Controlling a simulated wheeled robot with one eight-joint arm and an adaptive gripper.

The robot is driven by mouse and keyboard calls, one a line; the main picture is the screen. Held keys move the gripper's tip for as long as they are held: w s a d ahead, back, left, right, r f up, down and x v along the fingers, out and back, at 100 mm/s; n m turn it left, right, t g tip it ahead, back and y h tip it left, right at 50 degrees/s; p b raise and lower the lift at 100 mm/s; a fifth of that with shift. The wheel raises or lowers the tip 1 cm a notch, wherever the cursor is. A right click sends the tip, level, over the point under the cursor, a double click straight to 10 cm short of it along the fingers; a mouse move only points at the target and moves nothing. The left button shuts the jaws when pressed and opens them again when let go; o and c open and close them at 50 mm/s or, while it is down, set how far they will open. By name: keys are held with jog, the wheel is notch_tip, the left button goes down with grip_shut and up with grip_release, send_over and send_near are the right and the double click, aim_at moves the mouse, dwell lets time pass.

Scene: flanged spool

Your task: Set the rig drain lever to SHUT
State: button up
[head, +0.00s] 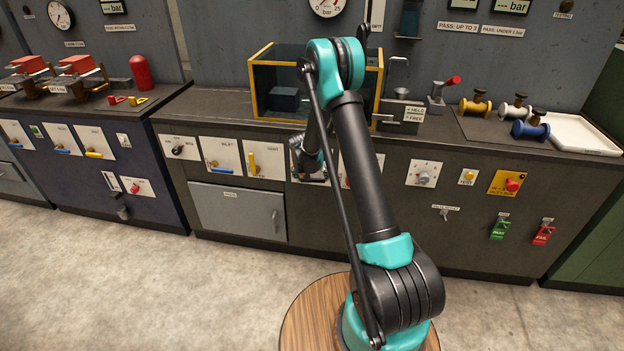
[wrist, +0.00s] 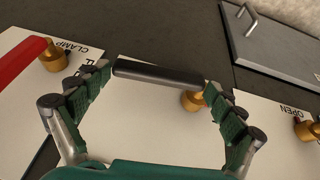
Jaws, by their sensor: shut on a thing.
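In the wrist view, my gripper (wrist: 159,81) has its two green-padded fingers at either end of a black lever handle (wrist: 160,74), shut on it. The handle lies nearly crosswise in the picture, beside a brass hub (wrist: 193,100) on a white panel (wrist: 140,125). No drain or SHUT lettering on this panel is readable; the gripper covers part of it. In the head view, my gripper is at the rig's front, mostly behind my arm, over a white panel (head: 296,174).
A red lever (wrist: 20,60) marked CLAMP is on the panel left in the wrist view. A brass hub (wrist: 305,130) by the word OPEN is at right. In the head view, a yellow lever (head: 251,163) is left of my gripper.

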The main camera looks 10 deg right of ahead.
jog(key=shift+d+f+y, duration=0.2)
jog(key=shift+f+y, duration=0.05)
jog(key=shift+y, duration=0.05)
jog(key=shift+s+f+y, duration=0.1)
jog(key=shift+f+y, duration=0.1)
jog(key=shift+y, duration=0.2)
jog(key=o, duration=1.3)
jog(key=shift+t, duration=0.3)
jog(key=v, duration=1.2)
